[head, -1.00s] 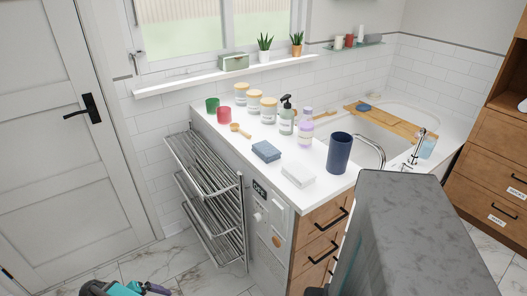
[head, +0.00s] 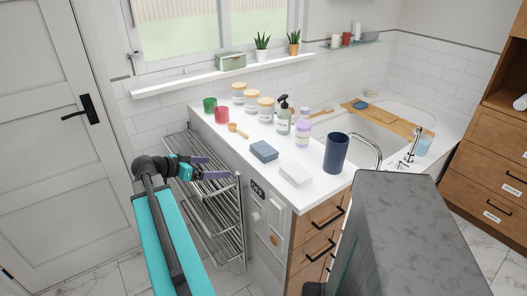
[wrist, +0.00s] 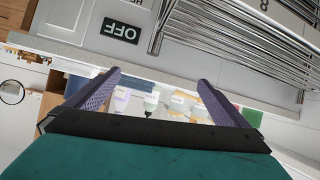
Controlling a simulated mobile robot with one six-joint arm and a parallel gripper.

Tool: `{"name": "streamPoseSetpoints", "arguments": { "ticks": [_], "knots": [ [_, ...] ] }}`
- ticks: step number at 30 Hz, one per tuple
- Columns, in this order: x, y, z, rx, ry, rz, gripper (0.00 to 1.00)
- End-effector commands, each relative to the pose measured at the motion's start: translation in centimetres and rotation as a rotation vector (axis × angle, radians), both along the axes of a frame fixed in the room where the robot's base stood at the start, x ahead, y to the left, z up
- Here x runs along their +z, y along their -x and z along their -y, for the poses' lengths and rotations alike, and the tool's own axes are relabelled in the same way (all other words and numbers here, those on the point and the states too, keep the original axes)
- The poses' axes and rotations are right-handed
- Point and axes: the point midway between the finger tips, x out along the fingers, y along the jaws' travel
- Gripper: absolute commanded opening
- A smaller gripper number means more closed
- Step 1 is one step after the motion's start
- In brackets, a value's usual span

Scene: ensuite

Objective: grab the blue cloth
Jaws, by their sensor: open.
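The blue cloth (head: 264,151) looks like a folded, dusty-blue block lying on the white counter, left of a white folded cloth (head: 296,174). My gripper (head: 219,167) is to the left of the cloth, in front of the counter's left side and over the towel rack. Its purple fingers are apart, with nothing between them. In the wrist view the open fingers (wrist: 158,76) point toward the counter edge, with counter items beyond.
A dark blue cup (head: 336,153) stands right of the cloths. Bottles, jars, a wooden scoop (head: 238,130) and red and green cups (head: 221,114) stand behind. The metal towel rack (head: 215,215) juts out from the counter's left side. A grey stone-like block (head: 405,240) fills the lower right.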

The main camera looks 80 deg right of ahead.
Motion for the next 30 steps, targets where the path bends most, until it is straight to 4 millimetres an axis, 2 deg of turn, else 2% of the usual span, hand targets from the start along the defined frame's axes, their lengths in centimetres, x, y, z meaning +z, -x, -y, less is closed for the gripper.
{"name": "streamPoseSetpoints", "arguments": {
  "ticks": [1, 3, 6, 9, 13, 23, 30],
  "knots": [
    [1.7, 1.7, 0.8, -0.037, 0.032, 0.010, 1.00],
    [3.3, 3.7, 1.6, -0.077, 0.067, 0.019, 1.00],
    [5.1, 5.9, 2.4, -0.122, 0.104, 0.028, 1.00],
    [6.2, 7.3, 2.8, -0.149, 0.129, 0.033, 1.00],
    [6.7, 7.9, 3.0, -0.161, 0.141, 0.034, 1.00],
    [6.6, 7.9, 3.0, -0.160, 0.140, 0.034, 1.00],
    [6.0, 9.1, 4.1, -0.161, 0.138, 0.033, 1.00]
  ]
}}
